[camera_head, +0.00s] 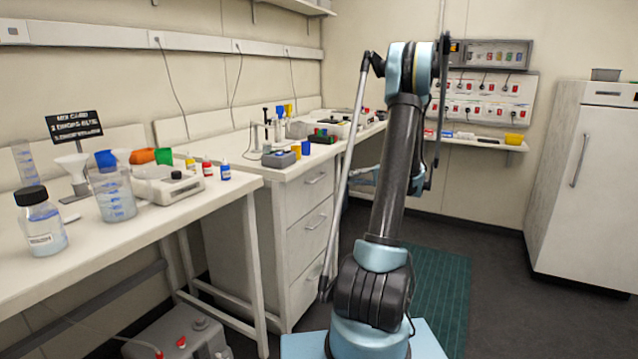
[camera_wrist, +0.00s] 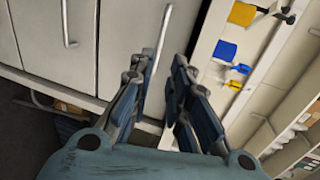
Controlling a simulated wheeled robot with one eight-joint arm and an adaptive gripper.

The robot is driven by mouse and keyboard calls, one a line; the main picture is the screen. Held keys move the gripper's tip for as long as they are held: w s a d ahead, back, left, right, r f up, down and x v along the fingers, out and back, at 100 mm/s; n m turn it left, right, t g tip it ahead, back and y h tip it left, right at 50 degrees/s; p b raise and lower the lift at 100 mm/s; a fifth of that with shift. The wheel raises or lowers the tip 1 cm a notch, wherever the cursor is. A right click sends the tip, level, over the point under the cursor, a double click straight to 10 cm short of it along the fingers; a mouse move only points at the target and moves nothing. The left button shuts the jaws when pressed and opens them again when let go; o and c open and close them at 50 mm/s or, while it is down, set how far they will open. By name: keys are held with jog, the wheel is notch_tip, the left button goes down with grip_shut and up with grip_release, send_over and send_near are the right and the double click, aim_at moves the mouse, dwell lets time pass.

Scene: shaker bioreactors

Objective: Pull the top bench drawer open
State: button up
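The white bench drawer unit in the head view has three stacked drawers, all looking shut. The top drawer (camera_head: 309,192) sits just under the bench top and has a slim metal bar handle (camera_head: 317,179). In the wrist view, turned on its side, the top drawer front (camera_wrist: 125,35) shows with its handle (camera_wrist: 164,28). My gripper (camera_wrist: 162,62) is open, its two dark blue fingers apart and pointing at this drawer. The handle's near end lies between the fingertips in the picture; contact cannot be told. My gripper is mostly hidden behind my arm in the head view.
The lower drawers' handles (camera_head: 317,222) also stick out. The bench top (camera_wrist: 205,40) beside the drawer holds small blue and yellow items. A table (camera_head: 120,243) with bottles stands left. A white fridge (camera_head: 585,185) stands right, with open floor before it.

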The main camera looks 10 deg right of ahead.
send_near(319, 179)
jog(key=x, duration=0.7)
jog(key=w+d+x, duration=0.1)
jog(key=x, duration=0.2)
jog(key=shift+w+a+f, duration=0.2)
jog(key=shift+a+f, duration=0.1)
jog(key=shift+a, duration=0.05)
jog(key=shift+c, duration=0.2)
grip_shut()
